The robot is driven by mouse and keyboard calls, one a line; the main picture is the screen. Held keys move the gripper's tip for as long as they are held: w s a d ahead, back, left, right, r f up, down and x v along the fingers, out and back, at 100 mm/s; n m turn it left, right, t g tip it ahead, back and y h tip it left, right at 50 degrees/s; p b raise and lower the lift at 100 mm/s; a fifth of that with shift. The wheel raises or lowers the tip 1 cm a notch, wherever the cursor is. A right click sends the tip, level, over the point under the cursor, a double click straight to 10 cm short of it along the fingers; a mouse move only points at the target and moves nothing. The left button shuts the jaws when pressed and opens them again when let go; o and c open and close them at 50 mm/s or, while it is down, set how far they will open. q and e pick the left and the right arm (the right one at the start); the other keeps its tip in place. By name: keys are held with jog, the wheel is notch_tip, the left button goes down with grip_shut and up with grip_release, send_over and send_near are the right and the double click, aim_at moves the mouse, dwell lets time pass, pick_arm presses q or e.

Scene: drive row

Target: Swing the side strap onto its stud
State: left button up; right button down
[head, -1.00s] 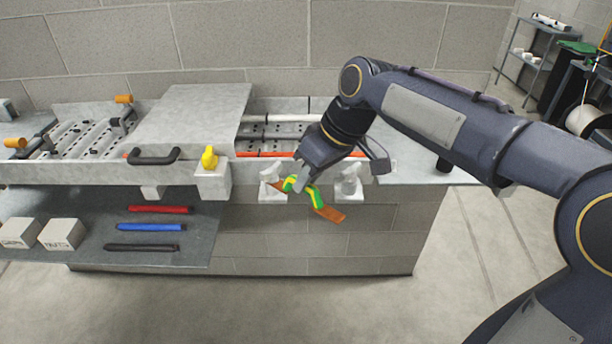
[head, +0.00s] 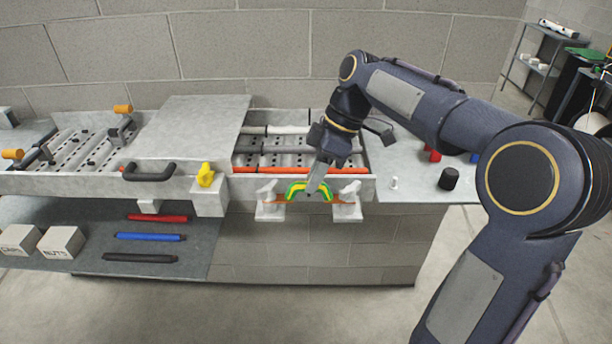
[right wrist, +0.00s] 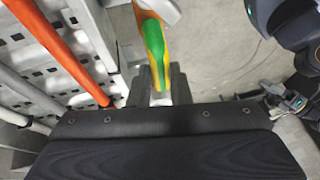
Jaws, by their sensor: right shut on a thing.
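The side strap (head: 325,202) is an orange band with a green and yellow grip (head: 294,191). It lies about level on the front of the tray, between two white brackets with wing-shaped knobs, the left one (head: 267,195) and the right one (head: 350,196). My right gripper (head: 314,188) is shut on the strap's grip from above. The grip also shows between the fingers in the right wrist view (right wrist: 154,45). The strap's right end reaches the right bracket; whether it sits on the stud there, I cannot tell.
The tray holds orange, white and grey tubes. A grey cover (head: 195,125) with a black handle and a yellow knob (head: 206,174) stands left of it. A black cylinder (head: 449,178) is on the right counter. Coloured rods lie on the lower shelf (head: 90,255).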

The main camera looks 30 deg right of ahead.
jog(key=shift+w, duration=0.1)
dwell(0.4)
jog(key=c, duration=1.3)
grip_release()
jog(key=shift+d, duration=0.1)
jog(key=shift+r, duration=0.1)
jog(key=v, duration=0.7)
jog(key=shift+d+r, duration=0.1)
jog(key=shift+r, duration=0.2)
jog(key=s+a+f+m+t, duration=0.1)
jog(key=s+a+f+m, duration=0.1)
jog(key=s+f+m, duration=0.2)
jog(key=s+a+f+m+t, duration=0.2)
jog(key=s+a+f+m, duration=0.1)
jog(key=s+f+m, duration=0.2)
jog(key=s+a+f+m+t+h, duration=0.1)
jog(key=s+a+f+m+t, duration=0.1)
jog(key=s+f+m, duration=0.2)
jog(key=shift+s+a+f+m, duration=0.15)
jog(key=shift+s+f, duration=0.45)
jog(key=shift+s, duration=0.55)
jog(key=shift+s+a+f+m, duration=0.1)
jog(key=shift+s+f, duration=0.5)
jog(key=shift+s, duration=0.6)
jog(key=shift+s+a+f+m, duration=0.15)
jog(key=shift+s+f, duration=0.4)
jog(key=shift+s, duration=0.6)
